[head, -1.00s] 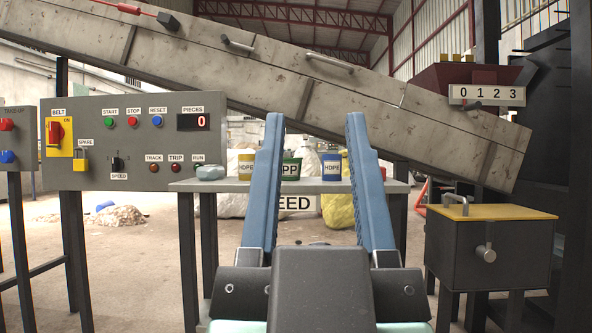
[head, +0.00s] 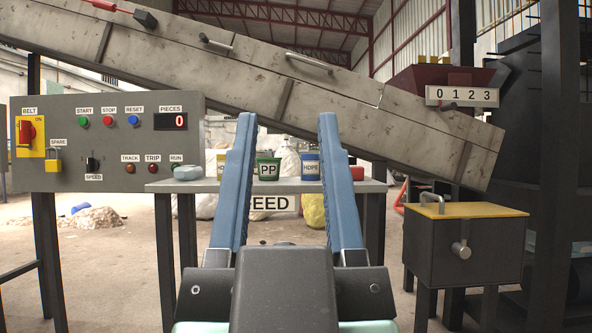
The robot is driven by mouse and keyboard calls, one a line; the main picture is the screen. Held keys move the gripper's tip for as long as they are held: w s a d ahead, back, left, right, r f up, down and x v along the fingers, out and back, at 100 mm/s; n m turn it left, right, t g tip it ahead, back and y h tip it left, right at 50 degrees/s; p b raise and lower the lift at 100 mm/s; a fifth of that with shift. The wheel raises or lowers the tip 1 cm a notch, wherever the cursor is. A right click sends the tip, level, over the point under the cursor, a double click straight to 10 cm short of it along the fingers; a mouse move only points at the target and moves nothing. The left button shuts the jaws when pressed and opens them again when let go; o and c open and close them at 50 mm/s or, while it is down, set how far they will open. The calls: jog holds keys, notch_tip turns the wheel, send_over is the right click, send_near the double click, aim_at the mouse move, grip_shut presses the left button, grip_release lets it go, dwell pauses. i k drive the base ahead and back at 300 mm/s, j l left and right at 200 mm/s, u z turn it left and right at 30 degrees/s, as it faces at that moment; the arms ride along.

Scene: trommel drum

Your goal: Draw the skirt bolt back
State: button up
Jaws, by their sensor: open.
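The long sloping grey conveyor skirt (head: 250,78) crosses the upper part of the head view, dropping to the right. A small bolt with a light rod and dark end pieces (head: 216,43), which looks like the skirt bolt, lies along its upper face. A pale bar handle (head: 309,63) sits further right on the same skirt. My gripper (head: 287,122) points away from me with its two blue fingers wide apart and nothing between them.
A control panel (head: 60,108) stands at left. Behind my fingers is a feed table (head: 375,187) with a yellow, a green and a blue tub (head: 311,168). A dark box with a yellow lid (head: 480,210) stands at right, below a counter (head: 462,95).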

aim_at(204, 39)
jog(key=i+l+u, duration=0.45)
jog(key=l, duration=0.25)
jog(key=l+u, duration=0.2)
jog(key=l, duration=0.15)
jog(key=i+l+u, duration=0.25)
jog(key=l, duration=0.15)
jog(key=k, duration=0.1)
